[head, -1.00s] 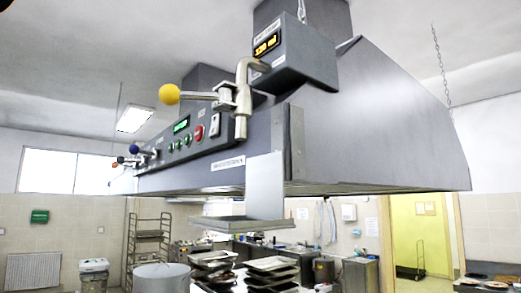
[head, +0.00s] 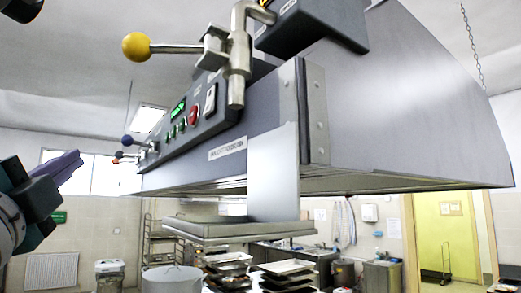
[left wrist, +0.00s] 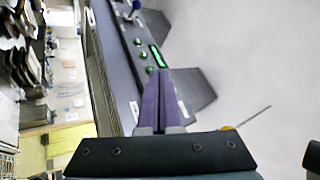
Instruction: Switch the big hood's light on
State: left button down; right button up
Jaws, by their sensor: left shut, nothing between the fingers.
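The big grey hood (head: 400,130) hangs over the room. Its sloping front panel carries a green-lit display (head: 178,110), several green buttons (head: 176,130), a red button (head: 194,115) and a pale rocker switch (head: 210,100). I cannot tell which control is for the light. My left gripper (head: 78,160) has purple fingers, shut and empty, left of the panel and apart from it. In the left wrist view the shut fingers (left wrist: 160,75) overlap the panel near its display (left wrist: 158,56) and green buttons (left wrist: 138,42), hiding part of it. My right gripper is not in view.
A yellow-knobbed lever (head: 136,46) on a metal pipe sticks out left from the hood near the switch. Blue and orange knobs (head: 127,140) show farther along. A flat metal shelf (head: 240,230) hangs below the hood. A stockpot (head: 172,279) and trays (head: 288,267) stand lower.

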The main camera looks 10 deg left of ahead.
pick_arm(q)
jog(key=d+r+m+t+h, duration=0.3)
jog(key=r+m+h, duration=0.35)
jog(key=m, duration=0.25)
jog(key=d+r+m+t+h, duration=0.25)
jog(key=r+m+h, duration=0.35)
jog(key=m, duration=0.4)
jog(key=w+a+m+g+h, duration=0.2)
jog(key=w+m+g+h, duration=0.1)
jog(key=m, duration=0.7)
jog(key=w+g, duration=0.1)
jog(key=w, duration=0.1)
jog(key=shift+w+a+m+b, duration=0.3)
jog(key=shift+w+b, duration=0.1)
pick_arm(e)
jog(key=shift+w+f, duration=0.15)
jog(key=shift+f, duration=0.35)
pick_arm(q)
jog(key=shift+d, duration=0.1)
